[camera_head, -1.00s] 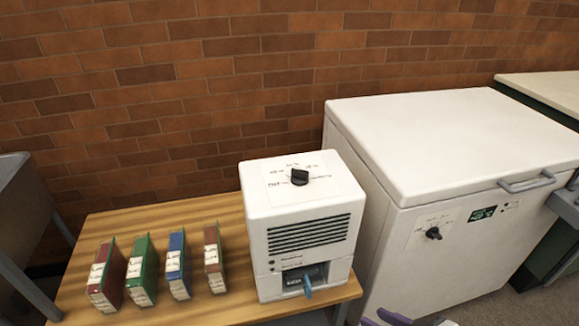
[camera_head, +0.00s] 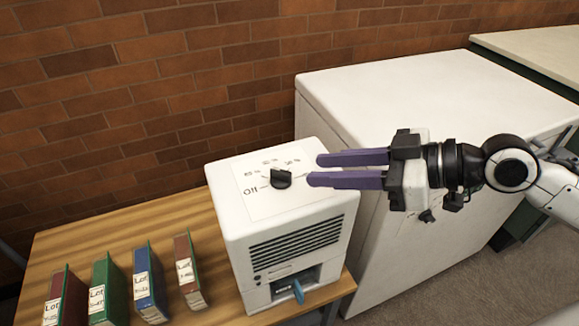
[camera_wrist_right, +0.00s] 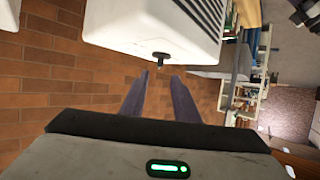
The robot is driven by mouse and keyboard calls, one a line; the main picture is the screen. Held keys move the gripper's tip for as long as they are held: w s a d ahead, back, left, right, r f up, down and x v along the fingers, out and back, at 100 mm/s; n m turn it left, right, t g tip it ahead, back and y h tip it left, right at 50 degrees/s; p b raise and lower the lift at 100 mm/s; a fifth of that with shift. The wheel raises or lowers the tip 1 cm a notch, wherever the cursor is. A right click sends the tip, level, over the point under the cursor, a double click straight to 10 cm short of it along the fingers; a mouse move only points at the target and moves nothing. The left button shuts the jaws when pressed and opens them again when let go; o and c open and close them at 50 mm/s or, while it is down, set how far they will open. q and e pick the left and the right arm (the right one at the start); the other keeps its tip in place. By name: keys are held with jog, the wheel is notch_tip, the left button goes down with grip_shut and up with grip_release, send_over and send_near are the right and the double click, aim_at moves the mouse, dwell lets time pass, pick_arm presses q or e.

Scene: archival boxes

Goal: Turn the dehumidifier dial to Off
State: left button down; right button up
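The white dehumidifier (camera_head: 285,235) stands on a wooden table. On its top is a black dial (camera_head: 281,179) inside a white label with several markings; "Off" is printed at the left of the label. Which marking the dial points to is not clear. My right gripper (camera_head: 313,169) has two purple fingers, parallel and apart, with nothing between them. Its tips are just right of the dial, over the right part of the top, apart from the dial. In the right wrist view the dial (camera_wrist_right: 161,58) shows just beyond the open fingers (camera_wrist_right: 158,74). My left gripper is out of view.
Several binders, such as a blue one (camera_head: 149,285), stand on the wooden table (camera_head: 120,222) left of the dehumidifier. A large white chest freezer (camera_head: 400,95) stands to the right, with its own dial (camera_head: 427,216) partly behind my right arm. A brick wall (camera_head: 150,90) is behind.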

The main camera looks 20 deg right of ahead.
aim_at(282, 171)
jog(key=shift+p+x, duration=0.45)
jog(key=shift+x, duration=3.35)
grip_shut()
